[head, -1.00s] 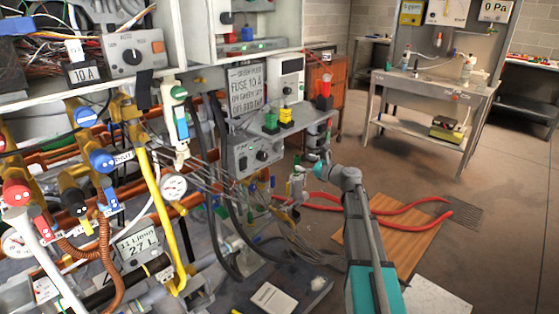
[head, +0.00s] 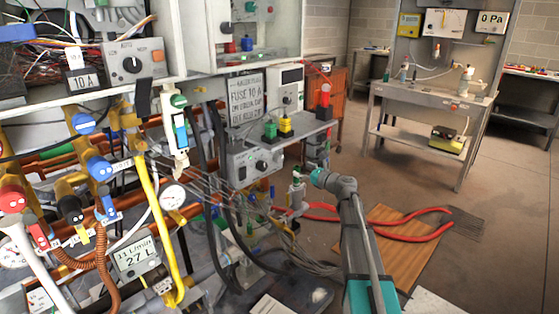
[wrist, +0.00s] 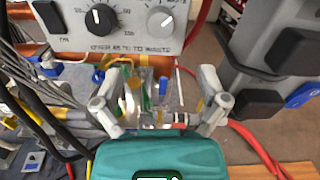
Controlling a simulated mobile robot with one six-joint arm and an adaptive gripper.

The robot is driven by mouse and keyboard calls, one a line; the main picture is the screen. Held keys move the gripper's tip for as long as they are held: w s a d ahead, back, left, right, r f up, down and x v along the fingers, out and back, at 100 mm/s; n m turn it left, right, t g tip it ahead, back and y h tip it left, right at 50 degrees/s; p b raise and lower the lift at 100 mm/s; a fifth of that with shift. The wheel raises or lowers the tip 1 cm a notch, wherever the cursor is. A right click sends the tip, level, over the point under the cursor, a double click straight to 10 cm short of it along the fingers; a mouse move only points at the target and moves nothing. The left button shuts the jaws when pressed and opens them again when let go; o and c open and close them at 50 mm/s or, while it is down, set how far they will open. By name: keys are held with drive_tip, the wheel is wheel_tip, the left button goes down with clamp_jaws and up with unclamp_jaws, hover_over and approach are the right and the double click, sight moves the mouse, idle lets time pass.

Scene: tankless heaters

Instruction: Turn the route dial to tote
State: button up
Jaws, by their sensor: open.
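A grey control box (head: 254,165) with a round dial (head: 262,165) sits under the shelf in the middle of the head view. A close grey panel (wrist: 75,38) fills the top left of the wrist view. It carries a dark dial (wrist: 100,17) with a numbered scale and a grey dial (wrist: 160,20) with a white pointer. The lettering is too blurred to tell which is the route dial. My gripper (wrist: 158,100) is open and empty, with its fingers apart below the panel and touching neither dial. In the head view its fingers are not clear.
Dark cables (wrist: 40,110) hang at the left of the wrist view. Grey boxes with black blocks (wrist: 258,104) stand close on the right. Red hoses (head: 415,228) lie on the floor. Open floor (head: 410,185) lies right of my arm.

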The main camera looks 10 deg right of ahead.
sight(281, 159)
drive_tip(key=x, duration=1.1)
drive_tip(key=shift+w+a, duration=0.15)
drive_tip(key=shift+w, duration=0.05)
drive_tip(key=c, duration=1.1)
drive_tip(key=shift+a, duration=0.1)
drive_tip(key=shift+c, duration=0.2)
